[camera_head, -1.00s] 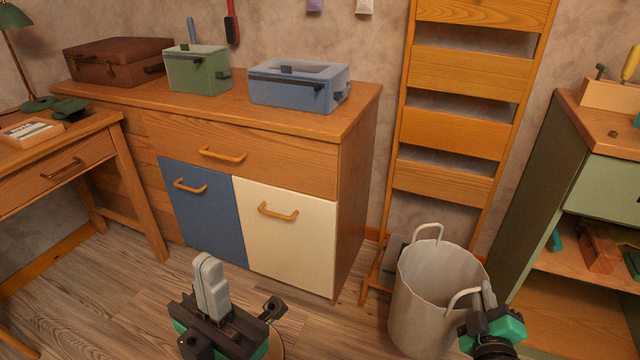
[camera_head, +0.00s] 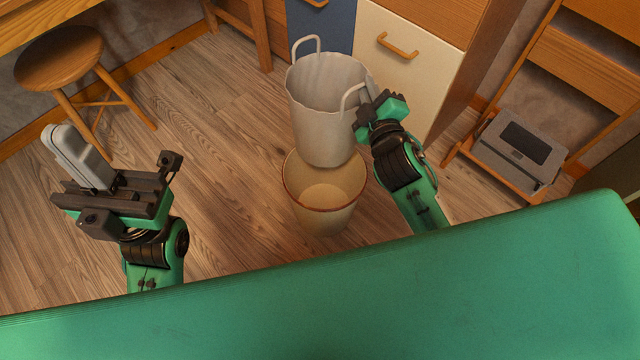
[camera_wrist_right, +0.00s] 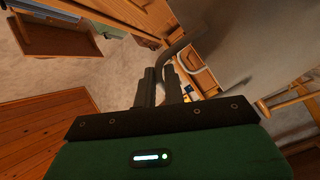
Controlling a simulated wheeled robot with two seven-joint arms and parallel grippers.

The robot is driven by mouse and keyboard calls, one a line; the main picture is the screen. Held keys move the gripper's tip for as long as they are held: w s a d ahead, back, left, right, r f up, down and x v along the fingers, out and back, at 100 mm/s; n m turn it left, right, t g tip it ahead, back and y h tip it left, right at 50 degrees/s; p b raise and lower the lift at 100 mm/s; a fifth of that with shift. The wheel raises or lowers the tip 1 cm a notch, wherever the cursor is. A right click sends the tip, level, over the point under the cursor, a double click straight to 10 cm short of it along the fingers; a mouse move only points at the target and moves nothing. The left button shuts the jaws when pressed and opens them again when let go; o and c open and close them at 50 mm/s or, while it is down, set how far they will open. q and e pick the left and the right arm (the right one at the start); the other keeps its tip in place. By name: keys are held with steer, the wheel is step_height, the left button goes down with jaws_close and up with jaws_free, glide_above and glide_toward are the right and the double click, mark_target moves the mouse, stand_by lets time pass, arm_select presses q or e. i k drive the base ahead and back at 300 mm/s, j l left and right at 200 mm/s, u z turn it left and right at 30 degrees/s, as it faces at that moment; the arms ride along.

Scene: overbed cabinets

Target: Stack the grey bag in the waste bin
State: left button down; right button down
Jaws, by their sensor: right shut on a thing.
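The grey bag (camera_head: 322,125) hangs upright with two loop handles, and its top is open. My right gripper (camera_head: 373,92) is shut on its right-hand handle. In the right wrist view the bag (camera_wrist_right: 235,45) fills the upper right, with the handle running between the fingers (camera_wrist_right: 160,88). The waste bin (camera_head: 325,218), cream with a brown rim, stands on the floor. The bag's bottom overlaps the bin's far rim in the head view; whether it is inside the opening I cannot tell.
A round wooden stool (camera_head: 60,58) stands at the upper left. A cabinet with a cream door (camera_head: 405,60) is behind the bag. A grey box-like device (camera_head: 520,148) sits at the foot of the shelf rack at the right. The floor between stool and bin is clear.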

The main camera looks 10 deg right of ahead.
mark_target(324, 194)
steer(key=k+l+u, duration=0.15)
steer(key=k+u, duration=0.3)
steer(key=k, duration=0.6)
steer(key=i, duration=0.15)
